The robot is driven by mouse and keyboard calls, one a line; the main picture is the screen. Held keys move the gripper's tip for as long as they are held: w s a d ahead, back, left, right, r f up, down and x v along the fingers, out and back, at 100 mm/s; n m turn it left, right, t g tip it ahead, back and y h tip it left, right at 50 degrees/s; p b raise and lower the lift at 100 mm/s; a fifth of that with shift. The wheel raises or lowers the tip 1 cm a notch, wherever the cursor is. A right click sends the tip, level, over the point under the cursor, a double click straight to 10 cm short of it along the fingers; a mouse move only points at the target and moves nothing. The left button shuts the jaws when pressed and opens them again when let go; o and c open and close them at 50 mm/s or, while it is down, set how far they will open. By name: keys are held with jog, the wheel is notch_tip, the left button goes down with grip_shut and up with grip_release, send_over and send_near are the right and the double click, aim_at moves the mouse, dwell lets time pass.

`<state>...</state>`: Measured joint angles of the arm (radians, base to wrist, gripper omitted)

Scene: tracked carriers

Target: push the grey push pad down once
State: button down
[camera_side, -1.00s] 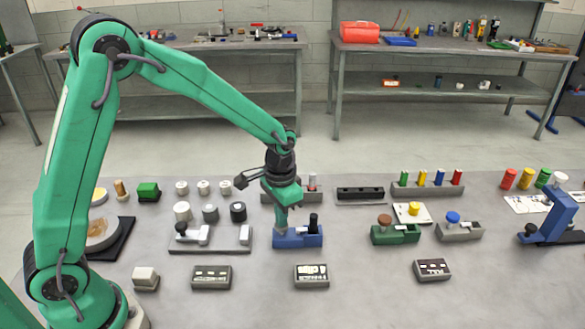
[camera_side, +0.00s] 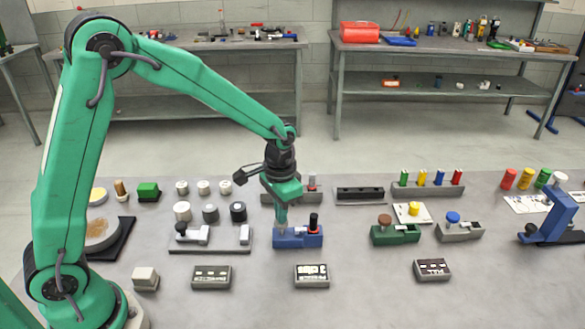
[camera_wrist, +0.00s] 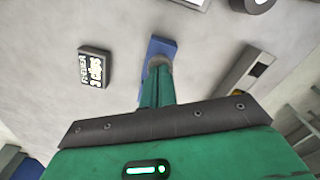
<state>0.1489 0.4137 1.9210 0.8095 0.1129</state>
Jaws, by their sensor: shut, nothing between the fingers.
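The blue base (camera_side: 311,240) stands on the table in the side view, and it also shows in the wrist view (camera_wrist: 170,47). The grey push pad (camera_wrist: 158,60) sits on this base beyond my fingertips in the wrist view; in the side view my fingers largely hide it. My gripper (camera_side: 281,231) is shut, empty and pointing down over the pad at the base's left end. I cannot tell whether the fingertips touch the pad.
A grey fixture (camera_side: 215,246) with a black knob stands left of the base. A green fixture (camera_side: 397,235) with a brown knob stands to the right. A labelled block (camera_side: 311,276) lies in front, and a grey rack (camera_side: 310,194) stands behind. Open table lies between them.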

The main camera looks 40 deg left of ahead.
jog(key=shift+r, duration=1.75)
jog(key=shift+s+a+r, duration=0.15)
jog(key=shift+s+r, duration=0.1)
jog(key=shift+r, duration=0.25)
jog(key=s+a+r+n+t, duration=0.1)
jog(key=s+a+r+t, duration=0.1)
jog(key=s+r, duration=0.4)
jog(key=s+a+r+n+t, duration=0.2)
jog(key=s+r, duration=0.5)
jog(key=s, duration=0.6)
jog(key=shift+s+a+t, duration=0.25)
jog(key=shift+a+t, duration=0.55)
jog(key=shift+a, duration=0.25)
